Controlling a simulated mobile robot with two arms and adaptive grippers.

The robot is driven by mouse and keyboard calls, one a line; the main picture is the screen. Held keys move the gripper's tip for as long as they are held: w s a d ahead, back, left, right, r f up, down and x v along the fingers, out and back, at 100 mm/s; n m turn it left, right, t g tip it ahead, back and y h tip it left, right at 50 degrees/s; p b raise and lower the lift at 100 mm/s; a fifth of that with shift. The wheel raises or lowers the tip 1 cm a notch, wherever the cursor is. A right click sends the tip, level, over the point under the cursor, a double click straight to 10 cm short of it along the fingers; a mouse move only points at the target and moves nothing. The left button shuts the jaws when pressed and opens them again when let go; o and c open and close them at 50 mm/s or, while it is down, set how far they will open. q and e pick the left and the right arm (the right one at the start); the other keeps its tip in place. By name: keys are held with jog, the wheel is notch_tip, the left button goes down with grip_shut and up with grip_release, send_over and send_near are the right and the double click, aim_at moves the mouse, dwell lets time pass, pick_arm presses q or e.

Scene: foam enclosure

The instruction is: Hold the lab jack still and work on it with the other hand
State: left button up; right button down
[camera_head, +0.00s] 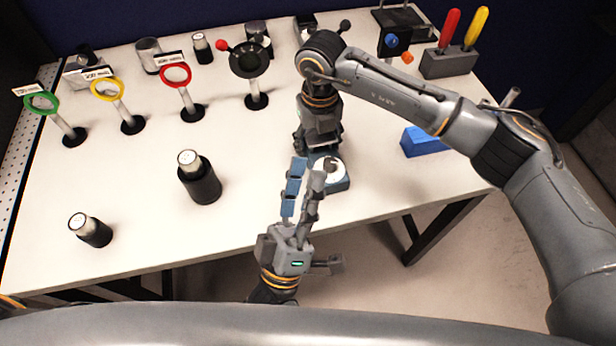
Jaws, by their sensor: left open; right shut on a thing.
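A low blue thing with a round white top (337,171), which appears to be the lab jack, sits near the table's front edge in the head view. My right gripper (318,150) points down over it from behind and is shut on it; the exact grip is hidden. My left gripper (308,168) comes up from the bottom at the table's front edge. Its two fingers are apart with nothing seen between them, and the tips are close to the left side of the blue thing. Whether they touch it I cannot tell.
A black bottle (199,178) and a smaller one (90,230) stand at left. Ring stands, one with a red ring (176,76), line the back left. A blue block (424,141) lies right, under my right arm. A grey holder (447,63) stands at the back right.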

pick_arm(q)
jog(key=m+g+h, duration=0.1)
jog(key=m+h, duration=0.2)
jog(key=m, duration=0.2)
jog(key=m+g+h, duration=0.2)
jog(key=m+h, duration=0.1)
jog(key=m, duration=0.2)
jog(key=m+g+h, duration=0.1)
jog(key=m+h, duration=0.2)
jog(key=m, duration=0.3)
jog(key=shift+s+d+r, duration=0.25)
jog(key=shift+r, duration=0.15)
pick_arm(e)
jog(key=shift+c, duration=1.5)
grip_release()
